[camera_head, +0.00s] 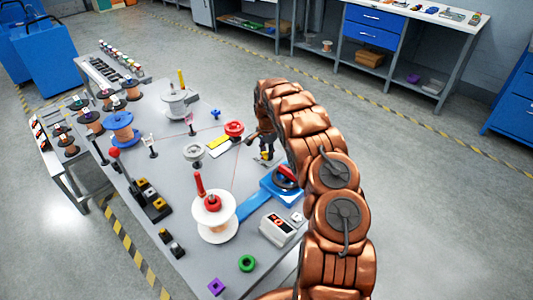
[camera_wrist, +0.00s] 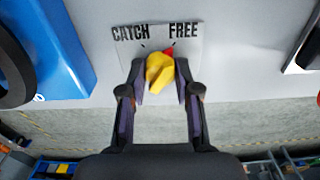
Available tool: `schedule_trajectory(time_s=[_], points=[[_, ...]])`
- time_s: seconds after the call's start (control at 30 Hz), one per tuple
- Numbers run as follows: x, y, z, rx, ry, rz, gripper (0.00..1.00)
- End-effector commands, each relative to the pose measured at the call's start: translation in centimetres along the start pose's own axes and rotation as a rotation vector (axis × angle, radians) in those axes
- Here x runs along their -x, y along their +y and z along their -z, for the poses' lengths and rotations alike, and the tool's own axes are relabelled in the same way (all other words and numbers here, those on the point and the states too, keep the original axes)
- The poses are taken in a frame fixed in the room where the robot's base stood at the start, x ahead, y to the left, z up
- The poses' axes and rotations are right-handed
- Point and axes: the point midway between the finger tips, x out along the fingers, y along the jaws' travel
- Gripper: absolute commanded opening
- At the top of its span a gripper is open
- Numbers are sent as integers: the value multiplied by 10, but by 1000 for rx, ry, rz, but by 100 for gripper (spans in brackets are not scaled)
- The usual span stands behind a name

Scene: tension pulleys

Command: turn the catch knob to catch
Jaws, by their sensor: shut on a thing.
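The yellow catch knob (camera_wrist: 159,72) has a red tip and sits below a pale label plate (camera_wrist: 185,40) in the wrist view. The plate reads CATCH on the left and FREE on the right. The red tip points up and to the right, towards FREE. My gripper (camera_wrist: 160,84) is shut on the knob, with one finger on each side. In the head view my gripper (camera_head: 266,148) is at the right edge of the table, and a little yellow of the knob (camera_head: 264,156) shows beneath it.
A blue device (camera_head: 278,192) with a dark round part stands close to the knob. A white spool with a red post (camera_head: 214,217) and a red pulley (camera_head: 234,129) are also on the grey table (camera_head: 165,185). Thin red line runs among them. Open floor lies right of the table.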

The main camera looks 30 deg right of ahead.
Motion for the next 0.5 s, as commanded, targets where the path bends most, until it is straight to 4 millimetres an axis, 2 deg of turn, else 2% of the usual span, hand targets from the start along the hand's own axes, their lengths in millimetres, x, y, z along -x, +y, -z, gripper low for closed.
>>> schedule_trajectory(time_s=[0.27,0.5], points=[[-6,0,-2,120,-2,-1,0],[-6,-1,-2,322,-1,2,0]])
